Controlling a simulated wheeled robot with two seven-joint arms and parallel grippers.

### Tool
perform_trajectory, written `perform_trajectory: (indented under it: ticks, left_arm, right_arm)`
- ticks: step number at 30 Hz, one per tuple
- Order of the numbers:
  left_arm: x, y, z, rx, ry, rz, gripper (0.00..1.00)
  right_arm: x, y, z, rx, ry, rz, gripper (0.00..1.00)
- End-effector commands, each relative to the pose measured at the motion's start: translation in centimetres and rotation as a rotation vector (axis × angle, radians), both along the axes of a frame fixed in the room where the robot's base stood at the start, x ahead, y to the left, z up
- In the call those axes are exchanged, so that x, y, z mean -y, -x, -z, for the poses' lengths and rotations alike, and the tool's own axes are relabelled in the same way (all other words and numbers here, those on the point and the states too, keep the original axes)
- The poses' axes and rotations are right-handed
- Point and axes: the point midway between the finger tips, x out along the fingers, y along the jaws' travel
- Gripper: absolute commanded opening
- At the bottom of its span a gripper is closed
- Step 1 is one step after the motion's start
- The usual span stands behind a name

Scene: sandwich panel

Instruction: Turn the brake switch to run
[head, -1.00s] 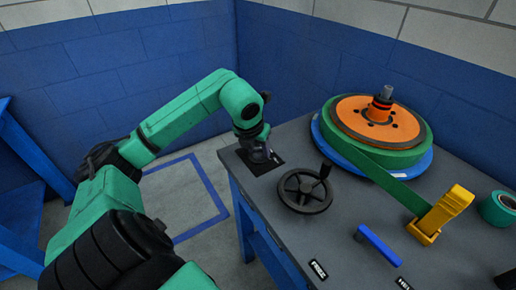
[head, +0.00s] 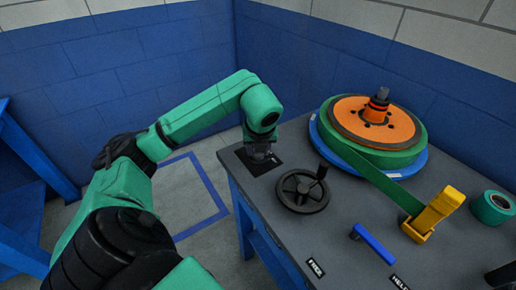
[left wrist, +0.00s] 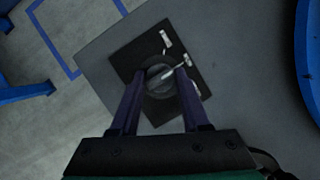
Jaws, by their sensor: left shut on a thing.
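The brake switch is a dark round knob (left wrist: 157,88) on a square black plate (left wrist: 128,62) with small pale labels, which are too blurred to read. My left gripper (head: 260,157) points down over the plate. In the left wrist view its two fingers (left wrist: 158,76) stand on either side of the knob, shut on it. A pale pointer mark shows by the right fingertip. My right gripper is not in view.
A handwheel (head: 290,202) stands right of the switch on the grey table (head: 345,215). Behind it is a reel of green tape (head: 350,150) on a blue disc. A blue lever (head: 376,245), a yellow holder (head: 437,211) and a green roll (head: 492,208) lie further right.

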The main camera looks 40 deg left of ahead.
Motion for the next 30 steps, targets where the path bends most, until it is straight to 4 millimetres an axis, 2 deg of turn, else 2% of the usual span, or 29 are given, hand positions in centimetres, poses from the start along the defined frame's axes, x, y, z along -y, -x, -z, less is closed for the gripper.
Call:
perform_trajectory:
  ticks: [7,8,9,10,22,26,30]
  left_arm:
    - [-0.1,-0.1,-0.1,0.003,-0.001,-0.001,0.00]
    - [-0.1,-0.1,-0.1,0.003,-0.001,-0.001,0.50]
    - [-0.1,-0.1,-0.1,0.003,-0.001,-0.001,0.65]
    - [-0.1,0.0,-0.1,0.003,-0.001,-0.001,0.76]
    - [0.1,0.0,-0.6,0.004,0.000,0.002,0.76]
    - [0.7,0.5,-2.4,0.006,0.000,0.003,0.76]
    - [1.6,1.4,-5.8,0.010,-0.001,0.003,0.76]
  right_arm:
    - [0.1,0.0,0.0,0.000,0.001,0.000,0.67]
    - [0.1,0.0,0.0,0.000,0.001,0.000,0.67]
    - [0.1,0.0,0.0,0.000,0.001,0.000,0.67]
    - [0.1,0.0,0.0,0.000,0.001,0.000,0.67]
    - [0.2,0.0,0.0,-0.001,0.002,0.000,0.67]
    - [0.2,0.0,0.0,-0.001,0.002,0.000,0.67]
    - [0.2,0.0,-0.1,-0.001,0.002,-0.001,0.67]
